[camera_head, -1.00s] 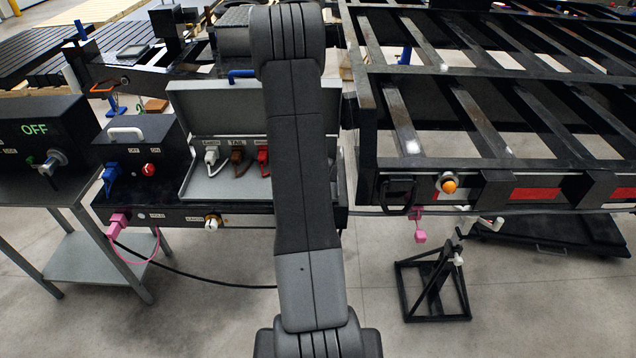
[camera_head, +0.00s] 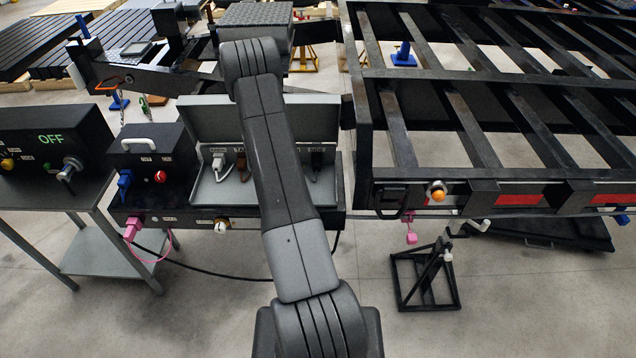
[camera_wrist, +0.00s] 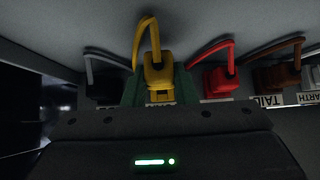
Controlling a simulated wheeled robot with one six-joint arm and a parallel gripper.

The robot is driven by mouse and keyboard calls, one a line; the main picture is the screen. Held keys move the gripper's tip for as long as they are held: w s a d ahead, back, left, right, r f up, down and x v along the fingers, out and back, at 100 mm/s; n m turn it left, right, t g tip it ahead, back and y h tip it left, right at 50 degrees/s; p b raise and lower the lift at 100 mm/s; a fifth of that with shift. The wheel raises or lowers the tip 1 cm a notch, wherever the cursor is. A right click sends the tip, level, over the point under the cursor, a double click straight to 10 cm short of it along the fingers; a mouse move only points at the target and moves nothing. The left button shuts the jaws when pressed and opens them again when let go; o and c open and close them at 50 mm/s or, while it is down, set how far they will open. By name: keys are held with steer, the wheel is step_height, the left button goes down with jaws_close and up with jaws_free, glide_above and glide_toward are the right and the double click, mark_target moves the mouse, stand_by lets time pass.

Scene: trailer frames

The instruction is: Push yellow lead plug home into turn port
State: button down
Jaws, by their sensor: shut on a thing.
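The yellow lead plug (camera_wrist: 158,76) is in the wrist view, with its yellow lead looping up from it. My gripper (camera_wrist: 160,92) has green fingers on both sides of the plug and is shut on it. A label just below the plug is partly hidden, and the turn port cannot be made out. How deep the plug sits is not clear. In the head view my arm hides the gripper and yellow plug, in front of the open grey case (camera_head: 203,108).
In the wrist view, a red plug (camera_wrist: 220,82) is close right, a brown plug (camera_wrist: 274,76) farther right, and a dark plug (camera_wrist: 108,88) left. The head view shows a white plug (camera_head: 219,161), the trailer frame (camera_head: 450,75) at right and a black stand (camera_head: 425,275) on the floor.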

steer(key=w+p, duration=0.1)
steer(key=w, duration=0.2)
steer(key=shift+w+d+r, duration=0.1)
steer(key=shift+w+d, duration=0.05)
steer(key=shift+w+p, duration=0.3)
steer(key=shift+w, duration=0.35)
steer(key=shift+w, duration=0.6)
stand_by(1.1)
steer(key=c, duration=1.1)
jaws_free()
steer(key=b+v, duration=0.2)
steer(key=v, duration=1.1)
steer(key=shift+s+r, duration=0.2)
steer(key=shift+s, duration=0.1)
steer(key=shift+p+x, duration=1)
steer(key=shift+x, duration=5.85)
